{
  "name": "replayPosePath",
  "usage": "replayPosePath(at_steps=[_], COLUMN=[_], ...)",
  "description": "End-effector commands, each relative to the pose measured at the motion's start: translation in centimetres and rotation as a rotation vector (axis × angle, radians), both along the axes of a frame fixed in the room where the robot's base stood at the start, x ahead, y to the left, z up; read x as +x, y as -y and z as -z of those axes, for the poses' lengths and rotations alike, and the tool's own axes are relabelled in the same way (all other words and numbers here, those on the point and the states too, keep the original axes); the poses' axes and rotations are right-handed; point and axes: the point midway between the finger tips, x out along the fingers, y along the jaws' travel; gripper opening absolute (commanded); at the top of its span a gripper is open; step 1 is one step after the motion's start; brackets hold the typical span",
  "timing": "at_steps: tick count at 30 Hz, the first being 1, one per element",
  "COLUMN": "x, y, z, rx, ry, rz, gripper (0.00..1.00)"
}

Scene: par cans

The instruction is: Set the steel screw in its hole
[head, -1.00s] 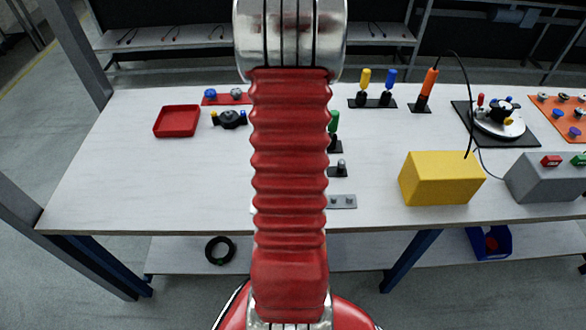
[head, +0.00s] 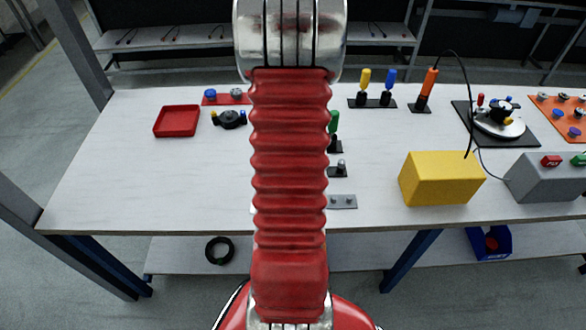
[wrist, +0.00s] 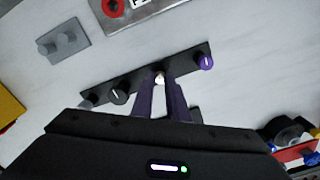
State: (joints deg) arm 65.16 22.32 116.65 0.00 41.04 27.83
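In the wrist view a black strip (wrist: 138,82) lies on the pale table with knob-headed screws along it. A small pale, steel-looking screw head (wrist: 159,77) shows at the strip's middle, between the tips of my gripper's purple fingers (wrist: 160,84). The fingers flank the head closely; I cannot tell whether they press on it. A purple-headed screw (wrist: 205,62) stands near the strip's right end and a black knob (wrist: 119,96) left of the middle. The hole is not clearly visible. In the head view my red arm hides the gripper and the strip.
A grey plate with two pegs (wrist: 65,45) and a panel with a red ring (wrist: 113,7) lie beyond the strip. In the head view a yellow box (head: 440,180), a red tray (head: 176,121) and a green-handled tool (head: 333,124) stand on the table. The left front tabletop is clear.

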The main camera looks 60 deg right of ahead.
Motion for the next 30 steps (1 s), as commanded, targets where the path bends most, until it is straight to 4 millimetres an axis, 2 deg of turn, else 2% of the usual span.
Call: replayPosePath(at_steps=[3,14,30], x=[0.0,0.0,0.0], y=[0.0,0.0,0.0], z=[0.0,-0.1,-1.9], rx=[0.0,0.0,-0.001], ry=[0.0,0.0,0.001], rz=[0.0,0.0,0.0], gripper=[0.0,0.0,0.0])
